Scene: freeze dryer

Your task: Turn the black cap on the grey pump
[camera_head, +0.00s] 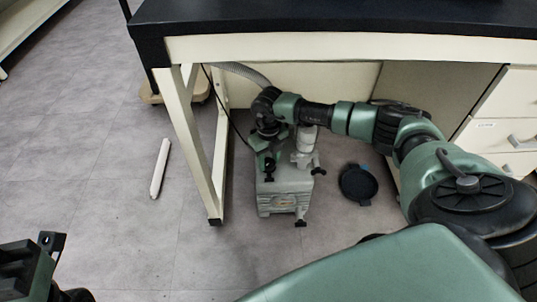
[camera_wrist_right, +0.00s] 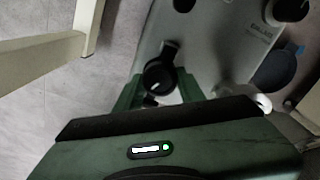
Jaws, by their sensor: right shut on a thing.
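The grey pump (camera_head: 284,190) stands on the floor under the bench, and its top shows in the wrist view (camera_wrist_right: 215,40). My right arm reaches down to it from the right. My right gripper (camera_wrist_right: 160,88) is shut on the black cap (camera_wrist_right: 158,76), with one green finger on each side of it. In the head view the right gripper (camera_head: 264,158) is over the pump's left top side and partly hides the cap. Part of my left gripper (camera_head: 48,250) shows at the lower left edge, away from the pump; its jaw state is unclear.
The dark bench top (camera_head: 340,18) and a cream bench leg (camera_head: 196,150) stand close to the pump and arm. A grey hose (camera_head: 240,70) runs behind. A round black dish (camera_head: 358,184) lies right of the pump. A white bar (camera_head: 160,168) lies on open floor at left.

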